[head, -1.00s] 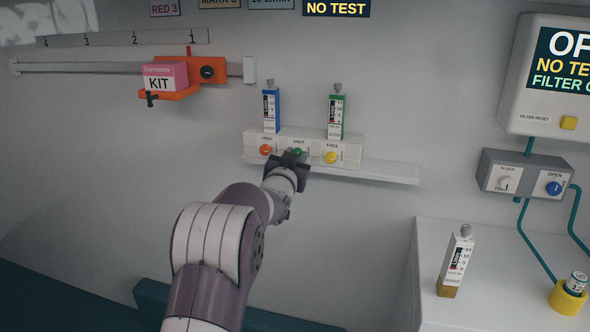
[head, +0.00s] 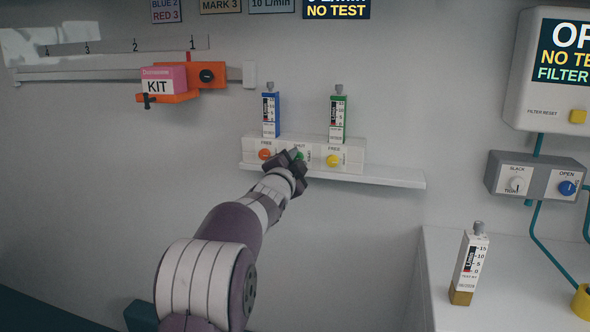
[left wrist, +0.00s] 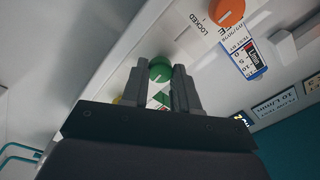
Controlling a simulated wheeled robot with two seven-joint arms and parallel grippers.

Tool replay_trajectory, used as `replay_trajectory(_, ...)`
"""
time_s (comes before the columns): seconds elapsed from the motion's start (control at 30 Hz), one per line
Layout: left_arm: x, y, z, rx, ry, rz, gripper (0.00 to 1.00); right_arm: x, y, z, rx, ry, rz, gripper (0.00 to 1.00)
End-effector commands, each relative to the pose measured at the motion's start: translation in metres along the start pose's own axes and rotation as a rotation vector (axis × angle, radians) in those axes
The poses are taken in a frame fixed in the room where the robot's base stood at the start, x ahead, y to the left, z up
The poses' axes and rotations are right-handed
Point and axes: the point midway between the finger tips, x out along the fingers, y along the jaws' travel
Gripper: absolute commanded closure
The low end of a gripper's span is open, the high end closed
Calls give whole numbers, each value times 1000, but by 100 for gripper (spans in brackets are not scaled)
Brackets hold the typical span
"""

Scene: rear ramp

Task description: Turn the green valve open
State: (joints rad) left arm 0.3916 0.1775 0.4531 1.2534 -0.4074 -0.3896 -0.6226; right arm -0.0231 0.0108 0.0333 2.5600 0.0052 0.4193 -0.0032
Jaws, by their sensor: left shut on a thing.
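The green valve (head: 300,156) is a round knob in the middle of a white manifold (head: 350,144) on the back wall, under a label that seems to read SHUT. In the left wrist view the green knob (left wrist: 160,69) sits between the two fingertips. My left gripper (head: 291,157) is shut on this knob and partly hides it in the head view. Its fingers also show in the left wrist view (left wrist: 160,84). My right gripper is not in view.
An orange knob (head: 265,154) and a yellow knob (head: 333,160) flank the green one closely. Blue (head: 271,114) and green (head: 338,118) upright cartridges stand above. A white shelf (head: 395,178) juts out below. A box with a blue knob (head: 567,188) is at right.

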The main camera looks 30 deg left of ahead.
Motion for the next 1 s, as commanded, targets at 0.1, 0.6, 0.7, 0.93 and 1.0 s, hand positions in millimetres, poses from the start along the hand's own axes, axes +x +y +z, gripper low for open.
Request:
replay_trajectory(0.1,0,2,1,40,1,1,100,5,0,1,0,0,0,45)
replay_trajectory(0.6,0,1,0,87,3,3,100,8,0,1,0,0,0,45)
replay_trajectory(0.7,0,1,0,87,3,3,100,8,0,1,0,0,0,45)
replay_trajectory(0.93,0,1,0,86,3,3,45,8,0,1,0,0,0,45)
replay_trajectory(1.0,0,0,0,86,3,3,45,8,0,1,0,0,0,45)
